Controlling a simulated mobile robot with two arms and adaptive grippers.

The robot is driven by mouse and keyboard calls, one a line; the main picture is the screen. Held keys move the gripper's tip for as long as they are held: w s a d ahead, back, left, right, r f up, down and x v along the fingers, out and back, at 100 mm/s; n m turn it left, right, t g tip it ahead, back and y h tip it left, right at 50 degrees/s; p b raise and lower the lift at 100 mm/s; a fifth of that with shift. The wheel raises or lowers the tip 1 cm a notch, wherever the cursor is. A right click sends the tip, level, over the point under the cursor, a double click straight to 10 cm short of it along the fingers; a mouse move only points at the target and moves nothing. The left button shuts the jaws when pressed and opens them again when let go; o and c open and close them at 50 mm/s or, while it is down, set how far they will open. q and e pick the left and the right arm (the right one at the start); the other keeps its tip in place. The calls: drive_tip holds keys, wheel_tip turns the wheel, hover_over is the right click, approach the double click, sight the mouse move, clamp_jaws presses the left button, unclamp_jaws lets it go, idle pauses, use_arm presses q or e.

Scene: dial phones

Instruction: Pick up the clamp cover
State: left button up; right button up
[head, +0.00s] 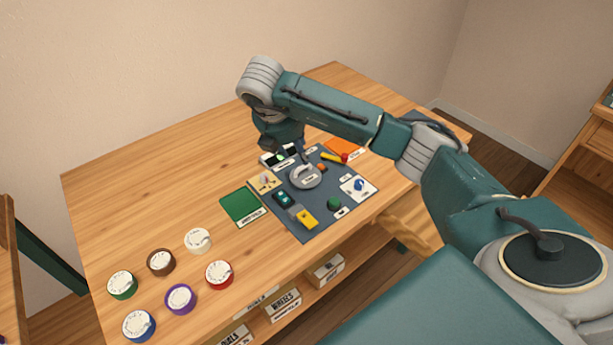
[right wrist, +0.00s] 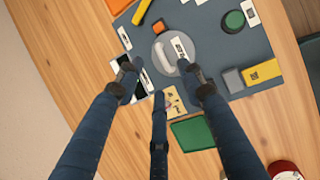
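A round grey piece with a raised curved handle, which looks like the clamp cover (head: 305,177), lies on the dark grey mat (head: 325,218). Its label is too small to read. It also shows in the right wrist view (right wrist: 166,58). My right gripper (right wrist: 161,75) is open and empty, its fingers spread at the near side of the grey piece. In the head view the right gripper (head: 292,150) hangs above the mat's far part, partly hidden by its own wrist. I cannot tell whether a finger touches the piece. My left gripper is not in view.
Several coloured dials, including a red one (head: 219,275), stand at the left. The table's far left is clear.

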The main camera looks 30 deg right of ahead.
drive_tip(key=b, duration=0.2)
hover_over(300, 178)
wheel_tip(300, 178, down, 4)
drive_tip(key=shift+w+f, duration=0.1)
drive_tip(key=b+x, duration=0.2)
drive_tip(key=x, duration=0.2)
drive_tip(key=shift+w+a+f, duration=0.1)
drive_tip(key=shift+f, duration=0.15)
drive_tip(key=shift+w+f, duration=0.1)
drive_tip(key=shift+c, duration=0.3)
clamp_jaws()
